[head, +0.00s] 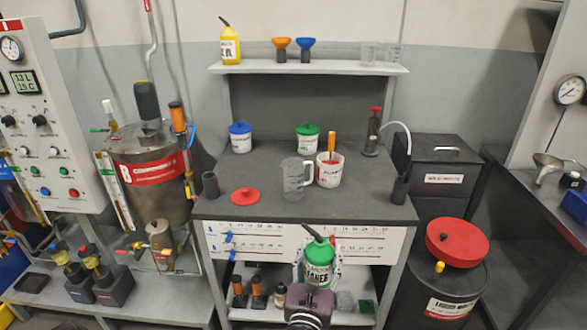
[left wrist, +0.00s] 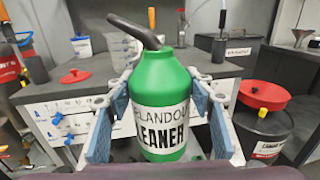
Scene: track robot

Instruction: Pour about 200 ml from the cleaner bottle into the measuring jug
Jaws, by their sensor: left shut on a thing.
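The cleaner bottle (head: 318,253) is green with a white label and a dark angled spout. It stands upright in front of the bench, below the level of its top. My left gripper (head: 320,268) is shut on it, and the left wrist view shows the bottle (left wrist: 160,85) between the two finger pads. The clear measuring jug (head: 293,182) stands upright on the bench top, behind and above the bottle. It also shows in the left wrist view (left wrist: 122,50), partly hidden by the spout. Any liquid level is too small to tell. My right gripper is not in view.
A white tub (head: 329,173) with an orange handle stands right beside the jug. The bench's front panel (head: 250,242) has blue pegs. A red-lidded drum (head: 457,241) stands at right.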

